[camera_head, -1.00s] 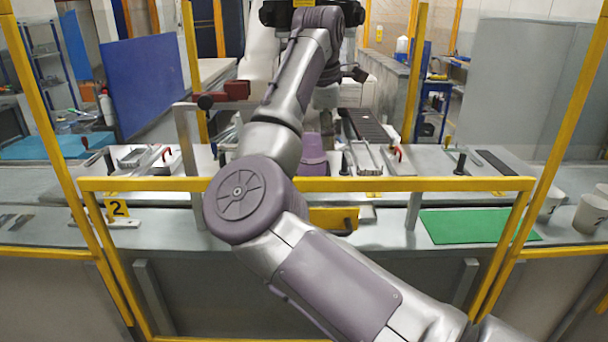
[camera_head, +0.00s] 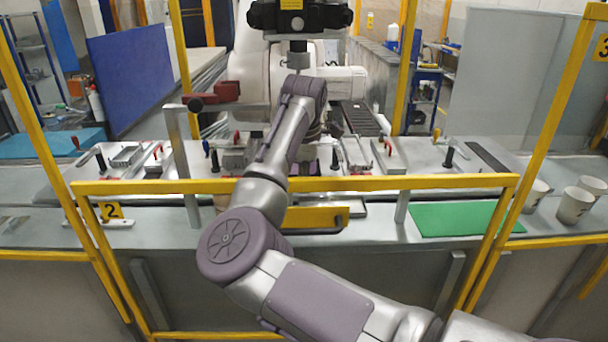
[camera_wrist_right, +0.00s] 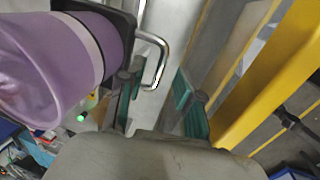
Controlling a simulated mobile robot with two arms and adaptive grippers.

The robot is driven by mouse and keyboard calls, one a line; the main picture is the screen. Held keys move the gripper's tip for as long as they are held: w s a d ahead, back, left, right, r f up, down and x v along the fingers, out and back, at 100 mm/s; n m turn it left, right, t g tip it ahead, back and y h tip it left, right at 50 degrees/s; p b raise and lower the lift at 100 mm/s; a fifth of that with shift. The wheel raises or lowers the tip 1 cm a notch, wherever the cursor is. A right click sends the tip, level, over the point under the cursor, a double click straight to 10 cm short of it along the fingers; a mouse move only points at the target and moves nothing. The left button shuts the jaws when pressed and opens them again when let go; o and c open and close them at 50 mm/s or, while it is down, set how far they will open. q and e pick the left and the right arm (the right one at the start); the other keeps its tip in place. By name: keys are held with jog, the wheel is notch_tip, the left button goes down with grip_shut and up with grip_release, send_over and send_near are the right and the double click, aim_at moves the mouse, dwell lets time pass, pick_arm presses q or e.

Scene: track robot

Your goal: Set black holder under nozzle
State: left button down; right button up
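In the head view, a black nozzle unit (camera_head: 298,18) with a short tip hangs above the back of the table. My right arm reaches in from the lower right and its gripper is hidden behind its own links there. In the right wrist view, my right gripper (camera_wrist_right: 158,100) has two teal-padded fingers apart. A bent metal handle (camera_wrist_right: 163,55) is close to the left finger, and nothing is visibly clamped. A black part (camera_wrist_right: 122,14), possibly the black holder, is beside a purple cylinder (camera_wrist_right: 72,55) with a white band. I cannot tell how they are joined.
A yellow rail (camera_head: 420,183) crosses in front of the table between yellow posts. A green mat (camera_head: 455,219) and white cups (camera_head: 575,204) are at the right. Clamps and fixtures (camera_head: 125,157) stand at the left. A yellow bar (camera_wrist_right: 265,80) is close right of the gripper.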

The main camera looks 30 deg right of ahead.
jog(key=shift+w+f, duration=0.1)
jog(key=shift+f, duration=0.2)
grip_shut()
